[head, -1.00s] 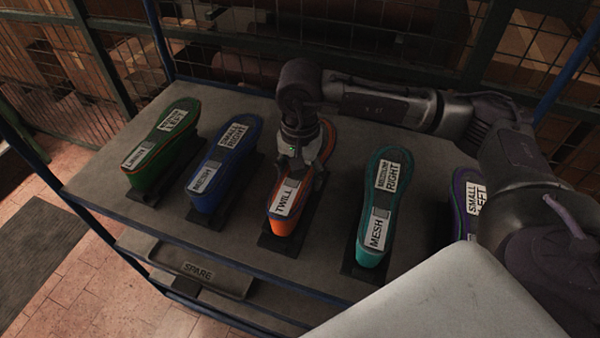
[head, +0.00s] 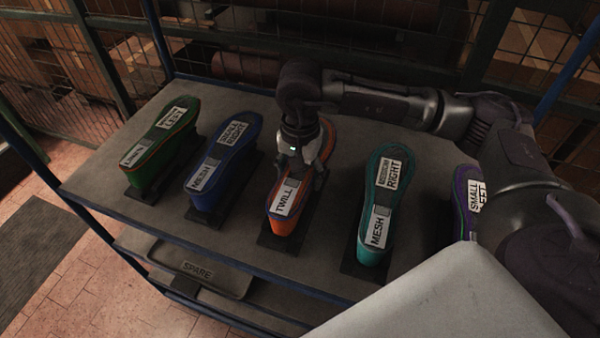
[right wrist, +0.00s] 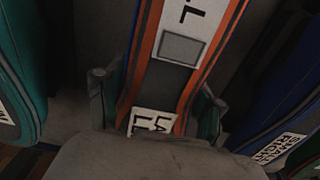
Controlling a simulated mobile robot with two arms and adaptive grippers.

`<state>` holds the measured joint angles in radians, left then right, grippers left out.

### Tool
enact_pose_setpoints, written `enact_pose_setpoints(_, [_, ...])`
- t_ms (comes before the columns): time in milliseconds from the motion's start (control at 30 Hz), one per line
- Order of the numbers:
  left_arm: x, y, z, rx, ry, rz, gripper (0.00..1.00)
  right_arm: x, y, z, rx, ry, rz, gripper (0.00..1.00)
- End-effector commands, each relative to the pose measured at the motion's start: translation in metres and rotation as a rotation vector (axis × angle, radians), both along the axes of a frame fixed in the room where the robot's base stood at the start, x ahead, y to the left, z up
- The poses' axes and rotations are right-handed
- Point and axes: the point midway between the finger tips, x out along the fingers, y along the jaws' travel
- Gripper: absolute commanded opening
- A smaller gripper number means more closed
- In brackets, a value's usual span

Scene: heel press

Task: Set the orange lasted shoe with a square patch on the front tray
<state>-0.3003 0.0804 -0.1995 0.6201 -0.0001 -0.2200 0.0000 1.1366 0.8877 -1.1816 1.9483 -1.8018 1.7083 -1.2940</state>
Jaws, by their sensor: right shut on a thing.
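The orange lasted shoe (head: 282,225) stands on a dark stand, in the middle of the row on the upper shelf. Its sole faces up with a white TWILL label and a grey square patch (right wrist: 182,49). My right gripper (head: 300,177) is over its middle, shut on it, with one finger on each side; the fingers also show in the right wrist view (right wrist: 157,90). The palm hides part of a second label. A grey tray marked SPARE (head: 205,278) lies on the lower shelf at the front left. My left gripper is not in view.
A blue MESH shoe (head: 221,182) and a green shoe (head: 151,153) stand to the left. A teal MESH shoe (head: 376,212) and a purple shoe (head: 462,208) stand to the right. The upper shelf (head: 240,95) has free room at the back; wire mesh rises behind.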

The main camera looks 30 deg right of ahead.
Motion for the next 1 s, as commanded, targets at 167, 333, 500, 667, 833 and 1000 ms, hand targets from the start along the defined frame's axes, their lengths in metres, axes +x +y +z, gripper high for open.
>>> enact_pose_setpoints(167, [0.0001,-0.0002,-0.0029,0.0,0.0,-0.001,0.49,0.0009,0.0004,-0.0007,0.001,-0.004,0.0,0.0])
enact_pose_setpoints(333, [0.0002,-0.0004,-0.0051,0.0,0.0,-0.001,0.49,0.0009,0.0004,-0.0025,0.001,-0.004,0.0,0.0])
enact_pose_setpoints(500, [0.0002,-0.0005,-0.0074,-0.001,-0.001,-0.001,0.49,0.0007,0.0004,-0.0046,0.002,-0.004,0.0,0.0])
enact_pose_setpoints(667, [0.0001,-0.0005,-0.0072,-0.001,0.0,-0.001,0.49,0.0003,0.0004,-0.005,0.001,-0.002,0.001,0.84])
enact_pose_setpoints(833, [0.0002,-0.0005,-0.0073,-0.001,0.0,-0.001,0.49,0.0001,0.0003,-0.0054,0.001,-0.001,0.0,0.97])
enact_pose_setpoints(1000, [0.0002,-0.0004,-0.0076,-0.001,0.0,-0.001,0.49,-0.0007,0.0001,-0.0073,0.0,0.004,0.0,0.97])
